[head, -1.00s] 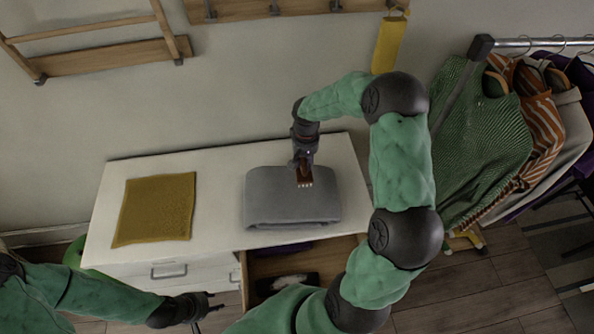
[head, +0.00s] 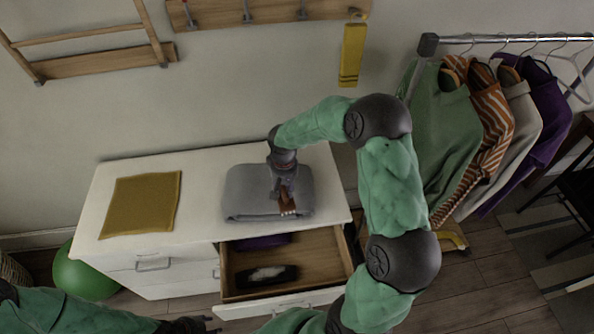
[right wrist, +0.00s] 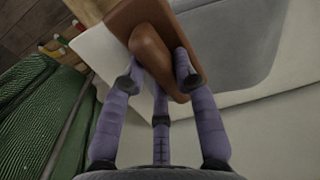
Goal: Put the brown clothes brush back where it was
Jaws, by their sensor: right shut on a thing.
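The brown clothes brush (head: 288,206) is in my right gripper (head: 283,196), over the front part of the folded grey cloth on the white dresser. In the right wrist view the brush (right wrist: 140,18) shows as a brown block with a rounded brown part, and the fingers of my right gripper (right wrist: 158,75) close around it. Whether the brush touches the cloth I cannot tell. My left gripper (head: 200,325) is at the bottom edge of the head view, away from the brush; its jaws are too unclear to read.
The dresser (head: 205,215) carries the grey cloth (head: 240,187) and a mustard cloth (head: 143,204). Its open drawer (head: 318,268) holds a purple item (head: 262,241) and a dark item with white on top (head: 268,275). A clothes rack (head: 500,39) stands at the right.

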